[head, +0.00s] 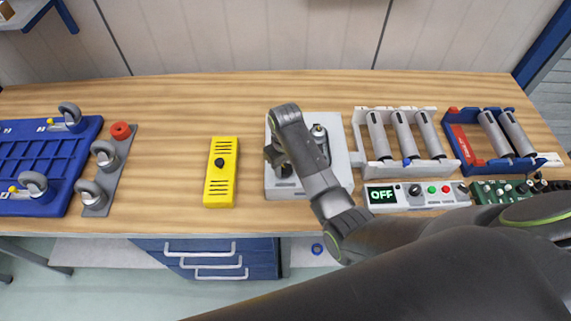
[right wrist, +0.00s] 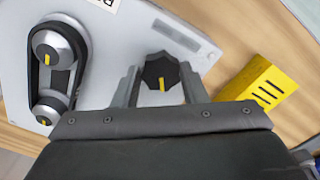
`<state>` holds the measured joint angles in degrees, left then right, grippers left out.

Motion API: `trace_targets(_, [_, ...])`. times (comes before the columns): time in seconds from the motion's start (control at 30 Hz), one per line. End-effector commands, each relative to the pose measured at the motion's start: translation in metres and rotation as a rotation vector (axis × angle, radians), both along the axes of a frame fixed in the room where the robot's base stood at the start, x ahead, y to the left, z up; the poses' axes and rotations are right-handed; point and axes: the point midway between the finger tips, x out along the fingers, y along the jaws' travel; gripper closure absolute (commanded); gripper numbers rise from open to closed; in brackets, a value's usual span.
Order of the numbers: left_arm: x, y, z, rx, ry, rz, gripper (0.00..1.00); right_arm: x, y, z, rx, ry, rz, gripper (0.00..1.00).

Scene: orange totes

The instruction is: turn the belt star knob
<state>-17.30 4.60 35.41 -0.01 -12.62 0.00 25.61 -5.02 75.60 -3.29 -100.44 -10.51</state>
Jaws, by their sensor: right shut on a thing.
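The black star knob (right wrist: 161,70) with a yellow mark stands on the light grey belt plate (right wrist: 118,62), between my two fingertips in the right wrist view. My right gripper (right wrist: 160,76) is shut on it, one finger on each side. The yellow mark points roughly along the fingers. Two pulleys with a black belt (right wrist: 36,80) around them sit on the same plate, each with a yellow mark. In the head view the plate (head: 342,170) lies mid-table, and my right gripper (head: 277,162) is at its left part, hiding most of the knob. My left gripper is not in view.
A yellow slotted box (head: 221,185) lies left of the plate. A controller reading OFF (head: 415,195) and roller frames (head: 380,170) stand close on the right. A blue tray (head: 50,165) and casters are far left. Wood between the tray and yellow box is clear.

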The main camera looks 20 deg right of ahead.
Motion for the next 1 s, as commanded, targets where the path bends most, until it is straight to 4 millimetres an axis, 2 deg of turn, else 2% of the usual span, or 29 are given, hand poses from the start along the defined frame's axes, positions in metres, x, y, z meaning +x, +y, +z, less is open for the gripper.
trace_targets(0.23, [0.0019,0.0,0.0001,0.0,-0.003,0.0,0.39,0.0007,0.0004,0.0004,0.002,-0.004,-0.172,0.84])
trace_targets(0.6, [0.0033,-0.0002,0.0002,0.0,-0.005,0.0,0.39,0.0009,0.0004,0.0007,0.002,-0.005,-0.198,0.84])
trace_targets(0.63, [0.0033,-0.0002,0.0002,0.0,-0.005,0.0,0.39,0.0009,0.0004,0.0007,0.002,-0.005,-0.198,0.59])
trace_targets(0.77, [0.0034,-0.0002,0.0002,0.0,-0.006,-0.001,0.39,0.0007,0.0003,0.0006,0.002,-0.004,-0.198,0.42])
trace_targets(1.0, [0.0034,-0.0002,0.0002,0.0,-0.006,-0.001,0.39,0.0003,0.0002,0.0003,0.001,-0.002,-0.197,0.39])
